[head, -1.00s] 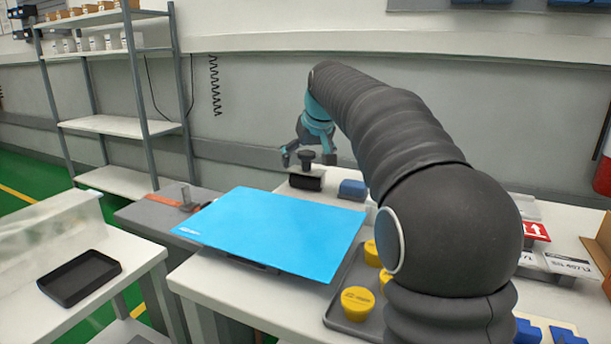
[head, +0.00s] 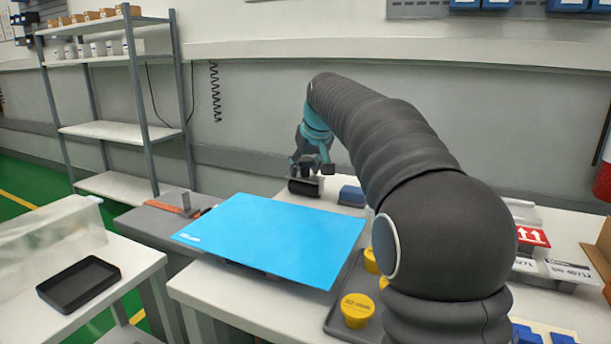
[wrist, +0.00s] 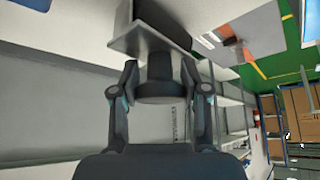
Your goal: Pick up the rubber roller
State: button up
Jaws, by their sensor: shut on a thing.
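The rubber roller (head: 303,188), a short dark body with a knob handle on top, is at the far end of the white table. My gripper (head: 310,168) is above it with its fingers closed around the handle. In the wrist view my gripper (wrist: 163,95) has one finger on each side of the dark round knob (wrist: 162,72). The roller's grey, box-like body (wrist: 150,35) shows beyond the knob. I cannot tell whether the roller touches the table.
A blue block (head: 352,195) stands just right of the roller. A large blue panel (head: 270,235) lies in front of it. A black tray (head: 78,283) is on the left table, and a shelf rack (head: 115,130) stands behind.

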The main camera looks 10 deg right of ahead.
aim_at(303, 158)
jog(key=shift+f, duration=0.45)
jog(key=shift+w+r, duration=0.1)
jog(key=shift+r, duration=0.45)
notch_tip(303, 158, up, 3)
jog(key=shift+f+p, duration=0.1)
jog(key=shift+p, duration=0.4)
jog(key=s+d+r, duration=0.7)
jog(key=s+d, duration=0.1)
jog(key=shift+s+r, duration=0.25)
jog(key=o, duration=0.8)
jog(key=c, duration=0.5)
jog(key=shift+a, duration=0.1)
